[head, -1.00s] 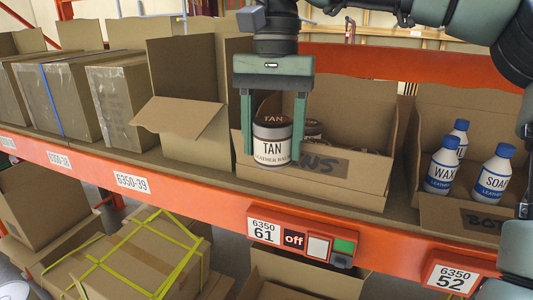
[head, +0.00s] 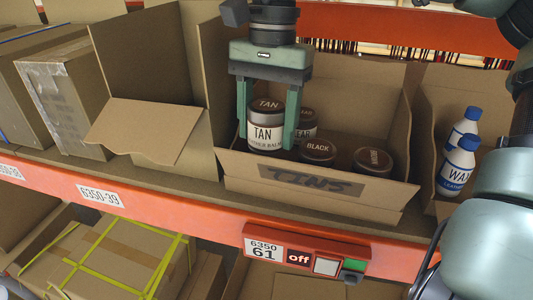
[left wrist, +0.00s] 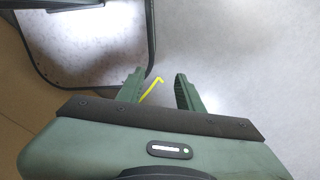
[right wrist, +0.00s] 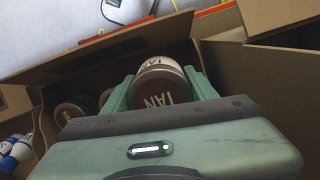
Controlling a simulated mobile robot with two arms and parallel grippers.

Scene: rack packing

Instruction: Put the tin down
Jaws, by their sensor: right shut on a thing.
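The tan tin (head: 266,125), with a brown lid and a pale label reading TAN, is between the fingers of my right gripper (head: 268,122), which is shut on it. It is upright inside the left part of the cardboard box marked TINS (head: 250,176); whether its base touches the box floor is hidden by the front wall. The tin also shows in the right wrist view (right wrist: 160,85) between the fingers. My left gripper (left wrist: 160,88) is open and empty above a pale floor in the left wrist view.
Other tins stand in the box: a black one (head: 317,150), a brown-lidded one (head: 373,160) and one behind. An open empty carton (head: 150,125) is close on the left. Bottles (head: 458,165) stand in a box on the right. The orange shelf edge (head: 210,222) runs in front.

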